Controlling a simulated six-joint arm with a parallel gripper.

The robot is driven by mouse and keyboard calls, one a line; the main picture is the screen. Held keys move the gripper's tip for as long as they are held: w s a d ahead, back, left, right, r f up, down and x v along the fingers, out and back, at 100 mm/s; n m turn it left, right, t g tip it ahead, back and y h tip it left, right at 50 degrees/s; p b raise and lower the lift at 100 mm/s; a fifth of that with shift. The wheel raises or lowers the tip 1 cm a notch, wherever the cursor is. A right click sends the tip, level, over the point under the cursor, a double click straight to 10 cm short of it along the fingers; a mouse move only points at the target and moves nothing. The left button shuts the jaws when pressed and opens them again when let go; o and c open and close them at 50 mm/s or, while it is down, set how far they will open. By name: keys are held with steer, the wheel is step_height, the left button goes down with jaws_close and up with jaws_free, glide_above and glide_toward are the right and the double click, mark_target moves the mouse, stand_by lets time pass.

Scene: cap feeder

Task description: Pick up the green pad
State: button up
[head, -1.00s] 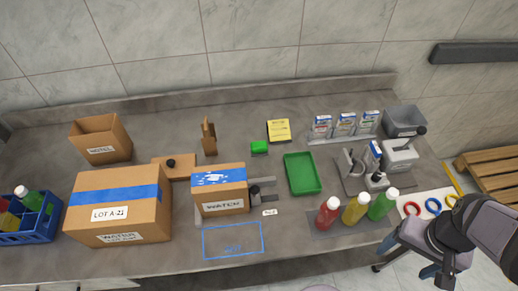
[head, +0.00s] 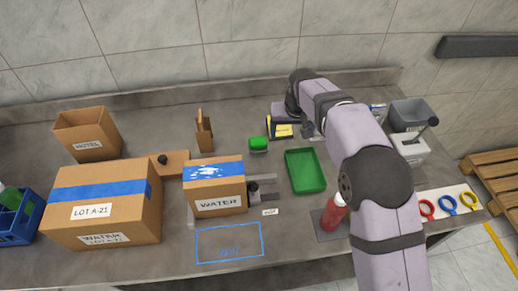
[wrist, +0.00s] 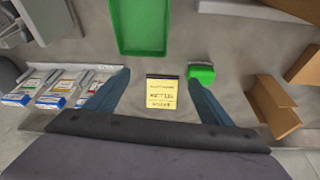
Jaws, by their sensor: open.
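The green pad (head: 258,144) is a small bright green block on the grey bench, left of the yellow note pad in the head view. In the wrist view the green pad (wrist: 201,73) lies beside the tip of the right-hand finger, with the finger partly overlapping its near edge. My gripper (head: 293,121) is above the yellow note pad, to the right of the green pad in the head view. In the wrist view my gripper (wrist: 158,79) is open and empty, with the yellow note pad (wrist: 161,93) showing between its fingers. I cannot tell its height above the bench.
A green tray (head: 322,183) is in front of the green pad, to its right. A brown carton (head: 205,135) stands to the left and a WATER box (head: 218,204) in front left. Small blue-and-white boxes (wrist: 58,92) stand on the other side. Bare bench surrounds the pad.

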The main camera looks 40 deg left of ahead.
steer(key=n+y+b, duration=0.1)
glide_above(258, 140)
steer(key=s+d, duration=0.1)
steer(key=s, duration=0.1)
step_height(258, 140, down, 3)
steer(key=shift+s, duration=0.1)
steer(key=shift+p+x, duration=0.45)
steer(key=shift+x, duration=0.6)
steer(key=shift+w+f+p, duration=0.35)
steer(key=shift+f+p, duration=0.2)
steer(key=shift+f, duration=0.3)
steer(key=shift+w+f+p, duration=0.35)
steer(key=shift+f+p, duration=0.15)
steer(key=shift+f, duration=0.4)
steer(key=shift+x, duration=0.8)
steer(key=c, duration=1.2)
